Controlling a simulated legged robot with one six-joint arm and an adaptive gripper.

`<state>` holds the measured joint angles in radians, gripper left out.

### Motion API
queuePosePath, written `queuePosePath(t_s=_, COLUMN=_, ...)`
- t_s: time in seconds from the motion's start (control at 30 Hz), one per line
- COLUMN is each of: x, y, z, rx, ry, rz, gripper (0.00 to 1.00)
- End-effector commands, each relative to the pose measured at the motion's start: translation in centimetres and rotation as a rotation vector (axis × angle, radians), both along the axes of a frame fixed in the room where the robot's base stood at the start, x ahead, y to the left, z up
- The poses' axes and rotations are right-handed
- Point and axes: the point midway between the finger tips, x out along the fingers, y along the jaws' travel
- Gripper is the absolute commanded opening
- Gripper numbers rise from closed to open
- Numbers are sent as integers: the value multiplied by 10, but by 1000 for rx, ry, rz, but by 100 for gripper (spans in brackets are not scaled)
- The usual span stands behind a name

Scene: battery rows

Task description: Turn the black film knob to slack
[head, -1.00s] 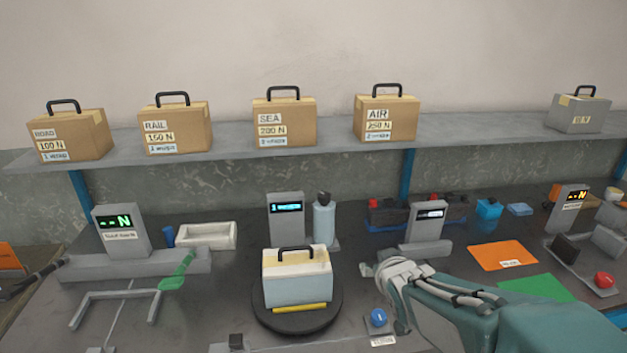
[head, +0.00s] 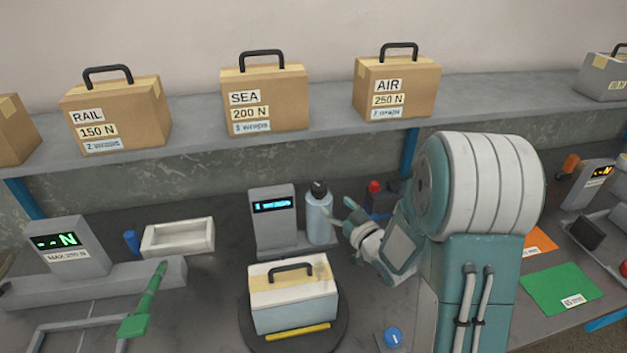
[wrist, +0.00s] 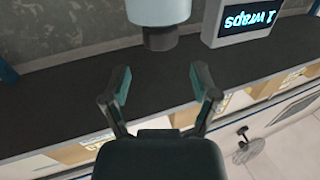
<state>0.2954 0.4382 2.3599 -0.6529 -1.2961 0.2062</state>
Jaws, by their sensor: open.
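The black film knob (head: 318,189) sits on top of an upright pale blue film roll (head: 319,220), beside a grey post whose screen is lit blue. My gripper (head: 343,214) is just right of the roll in the head view. In the wrist view my gripper (wrist: 162,86) is open and empty, its fingers spread apart on either side of the knob's line. The knob is not between the pads.
A pale case (head: 293,305) with a handle stands on a round black turntable (head: 340,330) in front. The screen post (head: 272,222) is close left of the roll. A blue knob (head: 393,337) is at the front. A shelf (head: 200,135) with boxes runs behind.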

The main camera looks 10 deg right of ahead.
Motion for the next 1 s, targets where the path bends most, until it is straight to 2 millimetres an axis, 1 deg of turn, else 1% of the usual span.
queuePosePath(t_s=0.3, x=54, y=19, z=-1, rx=-1, ry=2, rz=2, gripper=77)
queuePosePath(t_s=0.5, x=83, y=29, z=0, rx=-1, ry=1, rz=1, gripper=77)
queuePosePath(t_s=0.6, x=91, y=31, z=0, rx=-1, ry=2, rz=-1, gripper=77)
queuePosePath(t_s=0.7, x=94, y=32, z=0, rx=0, ry=1, rz=-1, gripper=77)
queuePosePath(t_s=0.93, x=95, y=32, z=0, rx=-1, ry=2, rz=-1, gripper=77)
queuePosePath(t_s=0.97, x=95, y=32, z=0, rx=-1, ry=2, rz=-1, gripper=64)
queuePosePath(t_s=1.0, x=95, y=32, z=0, rx=-1, ry=2, rz=-1, gripper=46)
